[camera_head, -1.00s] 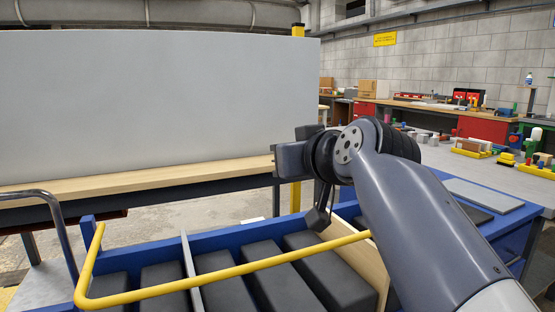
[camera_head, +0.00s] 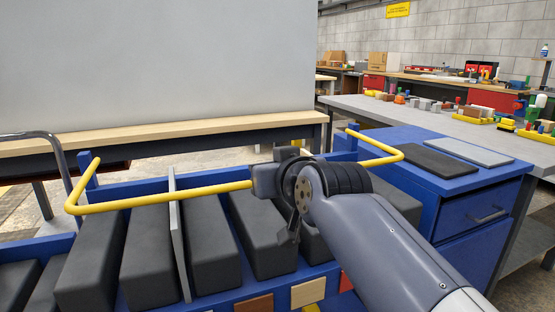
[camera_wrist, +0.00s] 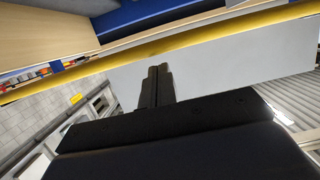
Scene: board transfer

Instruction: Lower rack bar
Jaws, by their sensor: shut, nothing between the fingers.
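The yellow rack bar (camera_head: 160,200) runs across the front of the blue rack, bent back at both ends to blue posts. Its middle right part is hidden behind my gripper. My gripper (camera_head: 264,180) is at the bar, right of its middle, and seems to overlap it in the head view. In the wrist view the bar (camera_wrist: 190,43) crosses above the fingertips, with a gap in the picture. The two dark fingers (camera_wrist: 157,82) are shut together and empty; whether they touch the bar I cannot tell.
Dark padded blocks (camera_head: 210,235) stand below the bar, with a thin grey divider (camera_head: 179,235) among them. A large grey board (camera_head: 160,65) stands on a wood-topped bench (camera_head: 100,138) behind. A blue drawer cabinet (camera_head: 480,215) stands close on the right.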

